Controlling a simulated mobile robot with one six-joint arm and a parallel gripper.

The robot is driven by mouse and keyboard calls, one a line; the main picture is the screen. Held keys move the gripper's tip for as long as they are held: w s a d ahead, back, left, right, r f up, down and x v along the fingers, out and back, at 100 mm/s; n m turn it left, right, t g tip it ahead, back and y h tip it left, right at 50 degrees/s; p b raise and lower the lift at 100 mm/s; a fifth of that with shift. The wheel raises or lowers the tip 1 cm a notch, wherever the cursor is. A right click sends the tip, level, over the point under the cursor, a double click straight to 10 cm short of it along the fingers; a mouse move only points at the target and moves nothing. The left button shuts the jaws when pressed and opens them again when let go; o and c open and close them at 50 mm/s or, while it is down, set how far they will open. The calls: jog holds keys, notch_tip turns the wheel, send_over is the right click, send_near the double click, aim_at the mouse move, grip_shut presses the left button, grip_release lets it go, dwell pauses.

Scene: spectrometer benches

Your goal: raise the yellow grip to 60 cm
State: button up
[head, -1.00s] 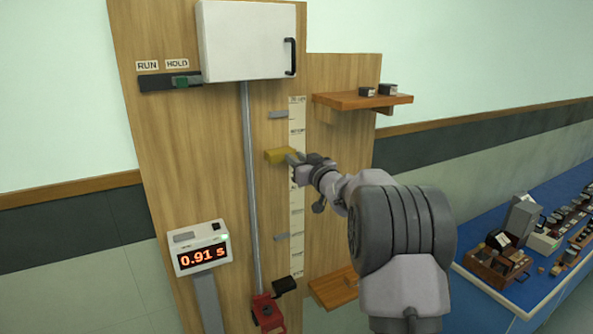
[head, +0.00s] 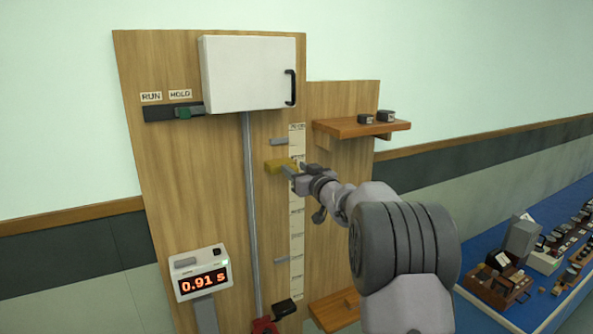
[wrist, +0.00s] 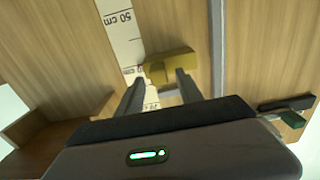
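The yellow grip (head: 281,165) is a small block beside the paper scale, between the upper and lower grey tabs in the head view. In the wrist view the grip (wrist: 172,62) lies past the 50 cm mark of the upside-down scale (wrist: 121,30). My gripper (head: 296,174) reaches it from the right in the head view. In the wrist view my fingers (wrist: 160,77) stand apart with the grip at their tips, and it appears held between them. The finger contact is partly hidden, and the exact height cannot be read.
A grey rod (head: 252,210) runs down left of the scale. The upper grey tab (head: 279,142) is just above the grip; the lower one (head: 281,261) is well below. A wooden shelf (head: 361,128) juts out at the right. A timer (head: 200,273) reads 0.91 s.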

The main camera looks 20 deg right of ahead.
jog(key=s+b, duration=0.4)
jog(key=s, duration=1.3)
jog(key=shift+s+d, duration=0.25)
jog(key=s+a+f+m+g+b, duration=0.1)
jog(key=s+a+f+g+b, duration=0.3)
jog(key=s+a+f+b, duration=0.5)
jog(key=s+a+f+m+g+y+b, duration=0.1)
jog(key=s+a+f+g+b, duration=0.3)
jog(key=f, duration=1.8)
jog(key=s+a+f+m+g+b, duration=0.2)
jog(key=s+a+f+g+b, duration=0.2)
jog(key=s+a+f+b, duration=0.9)
jog(key=s+f+b, duration=0.3)
jog(key=s+b, duration=0.2)
jog(key=b, duration=0.1)
jog(key=shift+s+a+f+m, duration=0.2)
jog(key=shift+s+a+m, duration=0.15)
jog(key=shift+a+m, duration=0.05)
